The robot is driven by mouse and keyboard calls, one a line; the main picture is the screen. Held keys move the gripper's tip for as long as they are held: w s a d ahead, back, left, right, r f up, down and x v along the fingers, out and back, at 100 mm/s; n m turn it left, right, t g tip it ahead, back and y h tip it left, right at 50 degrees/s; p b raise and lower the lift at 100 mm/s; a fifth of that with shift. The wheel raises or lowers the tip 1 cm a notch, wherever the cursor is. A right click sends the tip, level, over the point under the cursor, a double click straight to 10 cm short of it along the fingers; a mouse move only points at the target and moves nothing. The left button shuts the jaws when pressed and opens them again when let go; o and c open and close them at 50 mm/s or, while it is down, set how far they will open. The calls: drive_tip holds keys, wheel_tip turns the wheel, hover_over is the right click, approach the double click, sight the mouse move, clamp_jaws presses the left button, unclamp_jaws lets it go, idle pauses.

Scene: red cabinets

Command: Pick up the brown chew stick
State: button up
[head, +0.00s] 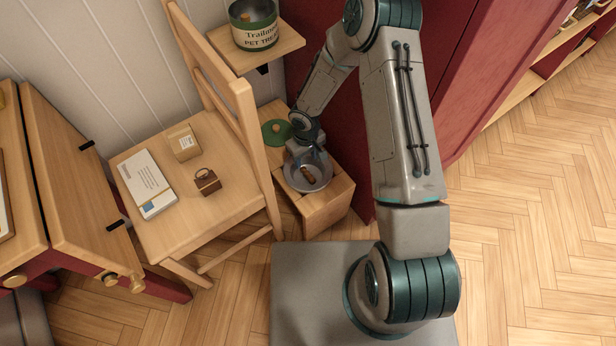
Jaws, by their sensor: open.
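The brown chew stick (308,174) lies inside a round grey metal bowl (322,184). The bowl stands on a low wooden box or stool (319,209) to the right of the chair. My gripper (308,160) reaches down over the bowl from above, close to the stick. It is open, and nothing shows between its fingers. The wrist partly hides the back of the bowl, and the exact gap between fingertips and stick is hard to tell.
A wooden chair (220,211) stands close on the left, holding a white book (147,184), a small box (184,143) and a brown block with a ring (207,182). A treat tin (253,25) sits on a shelf above. A green lid (277,132) lies behind the bowl. Red cabinets stand right.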

sight(306, 172)
wheel_tip(306, 172, down, 9)
drive_tip(key=b, duration=0.3)
drive_tip(key=shift+r, duration=0.2)
drive_tip(key=shift+w, duration=0.1)
clamp_jaws()
